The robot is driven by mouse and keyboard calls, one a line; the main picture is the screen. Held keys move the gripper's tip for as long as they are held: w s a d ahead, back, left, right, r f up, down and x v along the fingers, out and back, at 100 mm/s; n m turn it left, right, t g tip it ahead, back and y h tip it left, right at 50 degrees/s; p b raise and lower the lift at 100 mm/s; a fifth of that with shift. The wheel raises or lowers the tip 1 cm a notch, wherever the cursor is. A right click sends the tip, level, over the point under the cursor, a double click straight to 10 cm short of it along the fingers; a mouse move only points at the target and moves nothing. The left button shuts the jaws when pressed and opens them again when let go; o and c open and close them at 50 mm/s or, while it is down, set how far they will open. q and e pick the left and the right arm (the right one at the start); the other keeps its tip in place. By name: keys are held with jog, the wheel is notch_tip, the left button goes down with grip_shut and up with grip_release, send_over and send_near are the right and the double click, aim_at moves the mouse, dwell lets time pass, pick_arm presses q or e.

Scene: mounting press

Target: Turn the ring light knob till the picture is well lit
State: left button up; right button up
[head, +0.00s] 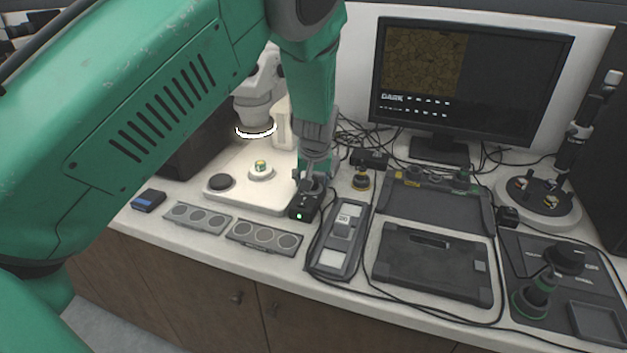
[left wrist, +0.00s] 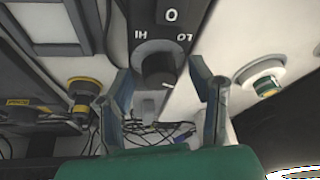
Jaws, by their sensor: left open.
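The ring light knob (left wrist: 160,69) is a black dial on a dark box face marked HI, LO and O. A small white mark shows at its lower right edge. In the head view its black control box (head: 301,212) has a lit green lamp. My left gripper (head: 311,186) is over this box; in the left wrist view its open fingers (left wrist: 164,82) stand either side of the knob, apart from it. The ring light (head: 256,132) glows white under the microscope. The monitor (head: 470,88) shows a dim brown picture and the word DARK. My right gripper is out of view.
The microscope base (head: 240,192) stands left of the box, with a small sample on it. Grey trays with round wells (head: 264,239) lie in front. A slide holder (head: 337,240), a dark case (head: 432,268) and loose cables crowd the right side.

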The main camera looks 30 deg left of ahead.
pick_arm(q)
jog(key=shift+r, duration=0.1)
grip_shut()
jog(key=shift+m, duration=0.3)
jog(key=shift+r+m+t+h+p, duration=0.1)
jog(key=shift+m+t+h+p, duration=0.25)
jog(key=shift+m+p, duration=0.55)
jog(key=m+h+p, duration=0.1)
jog(key=m, duration=0.2)
jog(key=shift+m+h+p, duration=0.25)
jog(key=shift+m+p, duration=0.05)
jog(key=shift+p, duration=0.05)
jog(key=m+h+p, duration=0.1)
jog(key=m, duration=0.2)
jog(key=shift+a, duration=0.1)
jog(key=shift+m+h, duration=0.6)
jog(key=shift+m, duration=0.7)
